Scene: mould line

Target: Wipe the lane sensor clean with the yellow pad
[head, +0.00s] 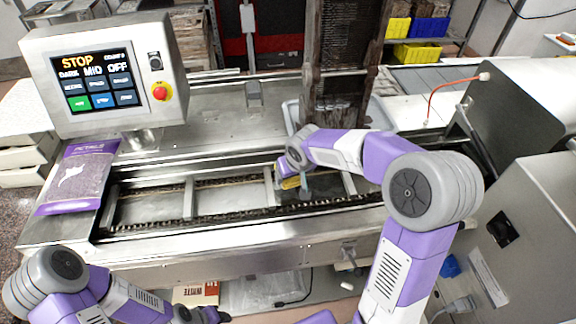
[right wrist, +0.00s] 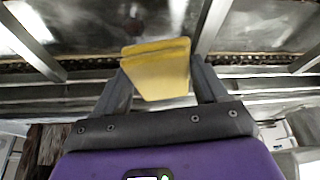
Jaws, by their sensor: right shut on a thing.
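The yellow pad (right wrist: 157,72) is clamped between the two grey fingers of my right gripper (right wrist: 160,84) in the right wrist view. In the head view the pad (head: 290,183) shows as a small yellow patch below my right gripper (head: 291,176), over the conveyor lane (head: 235,200). Whether the pad touches anything beneath it is not clear. I cannot make out the lane sensor with certainty; my right gripper and forearm cover part of the lane. My left gripper (head: 204,315) is low at the bottom edge, in front of the machine, and its fingers are not clear.
A control panel (head: 100,75) showing STOP stands at the back left. A purple bag (head: 76,177) lies at the lane's left end. A tall dark chain conveyor (head: 340,60) rises behind my right arm. Metal crossbars (head: 189,198) span the lane. A steel housing (head: 530,85) bounds the right.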

